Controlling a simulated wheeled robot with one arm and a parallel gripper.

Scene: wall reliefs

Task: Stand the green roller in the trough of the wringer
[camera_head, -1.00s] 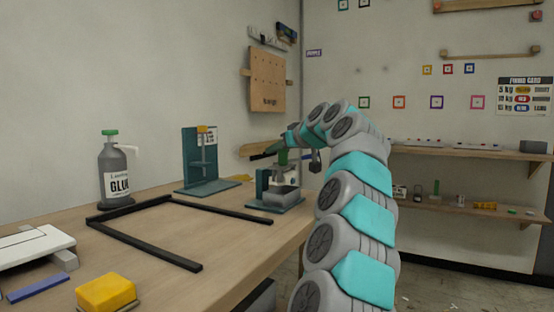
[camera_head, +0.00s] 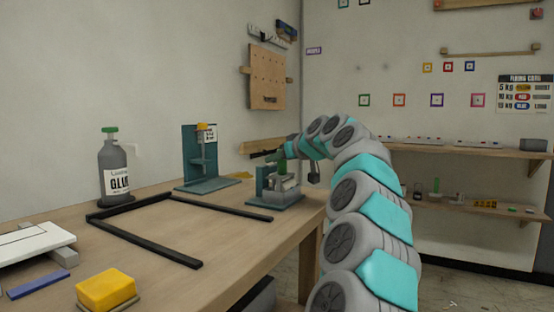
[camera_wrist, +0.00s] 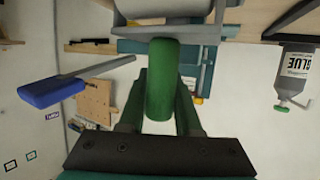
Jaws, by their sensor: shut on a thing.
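The green roller (camera_wrist: 162,82) is upright between the fingers of my gripper (camera_wrist: 160,98) in the wrist view, which is upside down. My gripper is shut on it. In the head view the roller (camera_head: 281,166) is small and partly covered by my gripper (camera_head: 283,155). The wringer (camera_head: 272,186) is a teal frame on a base with a grey trough (camera_head: 279,199), near the right end of the table. The roller is over the wringer; whether its lower end touches the trough cannot be told. A pale grey cylindrical part (camera_wrist: 168,8) lies beyond the roller's end.
A teal stand (camera_head: 205,170) is left of the wringer. A black frame (camera_head: 150,246), a glue bottle (camera_head: 114,172) and a yellow block (camera_head: 106,290) are on the table (camera_head: 230,250). A blue-handled tool (camera_wrist: 52,92) shows in the wrist view. Shelves are at right.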

